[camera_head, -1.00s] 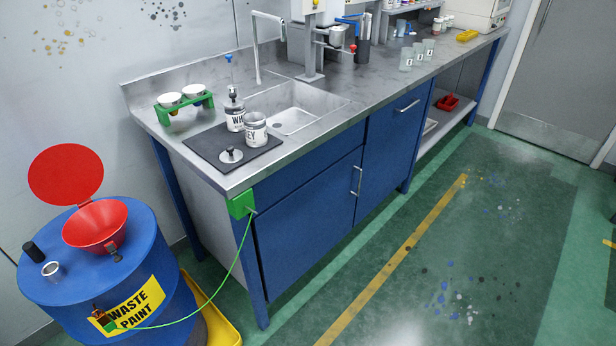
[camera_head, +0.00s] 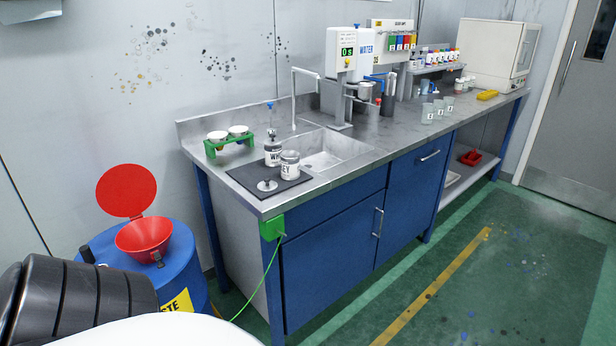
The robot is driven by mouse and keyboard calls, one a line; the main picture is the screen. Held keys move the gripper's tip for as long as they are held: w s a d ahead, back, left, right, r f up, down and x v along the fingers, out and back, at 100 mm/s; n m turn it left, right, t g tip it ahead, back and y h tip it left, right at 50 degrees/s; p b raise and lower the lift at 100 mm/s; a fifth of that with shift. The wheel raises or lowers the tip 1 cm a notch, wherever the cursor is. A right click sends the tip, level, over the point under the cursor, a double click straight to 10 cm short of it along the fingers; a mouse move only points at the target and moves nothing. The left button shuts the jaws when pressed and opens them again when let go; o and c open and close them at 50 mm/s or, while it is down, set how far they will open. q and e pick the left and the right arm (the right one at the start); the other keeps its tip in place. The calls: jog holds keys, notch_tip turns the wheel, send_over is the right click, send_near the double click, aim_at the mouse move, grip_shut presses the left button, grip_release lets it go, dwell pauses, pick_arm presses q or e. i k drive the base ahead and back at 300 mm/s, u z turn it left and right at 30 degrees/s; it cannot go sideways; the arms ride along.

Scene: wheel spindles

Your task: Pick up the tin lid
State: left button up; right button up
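The tin lid (camera_head: 267,185) appears as a small round pale disc with a dark knob. It lies flat on a black mat (camera_head: 240,177) near the front left corner of the steel worktop. Two labelled tins stand on the mat just behind it: a tin marked "WH" (camera_head: 273,156) with a dark knobbed top, and a tin ending in "EY" (camera_head: 290,167) that looks to have no knob. Neither of my grippers is in view. A black ribbed and white part of my arm shows at the lower left, well away from the lid.
A green rack with white cups (camera_head: 229,144) stands behind the mat. A sink (camera_head: 335,150) lies to its right. A blue waste drum with a red funnel (camera_head: 145,238) stands on the floor left of the bench. The floor in front is clear.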

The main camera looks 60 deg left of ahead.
aim_at(268, 186)
jog(key=u, duration=0.25)
jog(key=i, duration=1.2)
jog(key=u, duration=0.9)
